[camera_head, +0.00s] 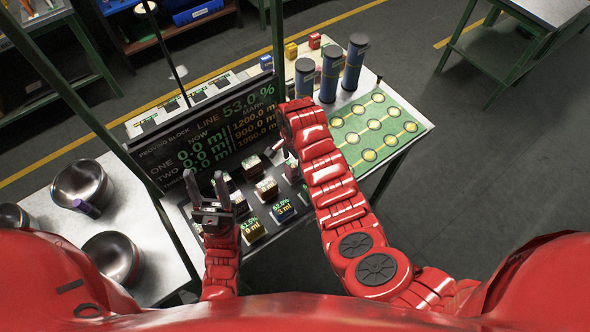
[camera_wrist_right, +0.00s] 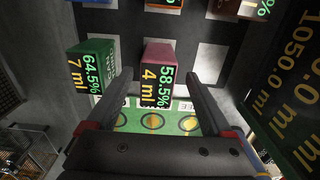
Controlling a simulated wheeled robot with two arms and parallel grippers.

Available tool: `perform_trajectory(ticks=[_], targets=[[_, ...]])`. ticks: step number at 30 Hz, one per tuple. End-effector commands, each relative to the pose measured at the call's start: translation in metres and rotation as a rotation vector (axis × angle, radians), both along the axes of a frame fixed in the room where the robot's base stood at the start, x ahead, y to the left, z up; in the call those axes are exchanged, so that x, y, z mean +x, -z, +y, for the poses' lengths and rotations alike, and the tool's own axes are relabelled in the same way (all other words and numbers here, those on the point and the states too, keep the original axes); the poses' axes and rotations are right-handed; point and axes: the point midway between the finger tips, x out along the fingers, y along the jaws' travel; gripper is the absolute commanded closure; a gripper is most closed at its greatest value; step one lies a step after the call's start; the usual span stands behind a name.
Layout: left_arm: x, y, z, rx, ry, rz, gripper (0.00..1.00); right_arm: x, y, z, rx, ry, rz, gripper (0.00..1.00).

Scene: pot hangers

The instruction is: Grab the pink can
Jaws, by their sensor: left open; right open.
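The pink can looks like a dusky pink box-shaped block (camera_wrist_right: 158,62) with a label reading 58.5% and 4 ml. In the right wrist view it stands on the dark panel, ahead of and between the fingertips of my open right gripper (camera_wrist_right: 155,85). The fingers do not visibly grip it. In the head view the pink can (camera_head: 292,171) is partly hidden beside my right gripper (camera_head: 279,155). My left gripper (camera_head: 204,180) is open and empty, fingers pointing up, at the left edge of the block panel.
A green block (camera_wrist_right: 90,65) stands beside the pink can. Several other labelled blocks share the panel below a display board (camera_head: 205,135). A green mat (camera_head: 375,130) with yellow circles and dark cylinders (camera_head: 330,75) lie to the right. Metal bowls (camera_head: 112,257) stand left.

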Motion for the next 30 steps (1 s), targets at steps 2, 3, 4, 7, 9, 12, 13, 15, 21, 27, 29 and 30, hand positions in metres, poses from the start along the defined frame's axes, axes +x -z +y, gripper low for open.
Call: perform_trajectory(ticks=[2,3,4,7,9,12,13,15,21,27,29,30], targets=[[0.000,0.013,0.000,0.000,0.000,0.000,0.50,-0.001,0.019,-0.003,-0.002,0.000,0.002,0.15],[0.000,0.018,0.000,0.000,0.000,0.000,0.50,-0.001,0.026,-0.005,-0.001,0.000,0.003,0.15],[0.000,0.023,0.000,0.000,0.000,0.001,0.50,-0.001,0.032,-0.005,0.000,-0.001,0.002,0.15],[0.000,0.032,0.000,0.000,0.000,0.000,0.50,-0.001,0.044,-0.005,0.000,-0.001,0.001,0.15],[0.000,0.032,0.000,0.000,0.000,0.000,0.50,-0.001,0.044,-0.005,0.000,-0.001,0.001,0.15],[0.000,0.029,0.000,0.000,0.000,0.000,0.50,-0.001,0.042,-0.005,0.001,-0.001,0.001,0.15],[0.000,0.029,0.000,0.000,0.000,0.000,0.50,-0.001,0.042,-0.005,0.001,-0.001,0.001,0.15],[0.000,0.029,0.000,0.000,0.000,0.000,0.50,-0.001,0.042,-0.005,0.001,-0.001,0.001,0.20],[0.000,0.029,0.000,0.000,0.000,0.000,0.50,-0.001,0.042,-0.005,0.001,-0.001,0.001,0.56],[0.000,0.029,0.000,0.000,0.000,0.000,0.50,-0.001,0.042,-0.005,0.001,-0.001,0.001,0.92],[0.000,0.029,0.000,0.000,0.000,0.000,0.50,-0.001,0.042,-0.005,0.001,-0.001,0.001,1.00],[0.000,0.029,0.000,0.000,0.000,0.000,0.50,-0.001,0.042,-0.005,0.001,-0.001,0.001,1.00]])
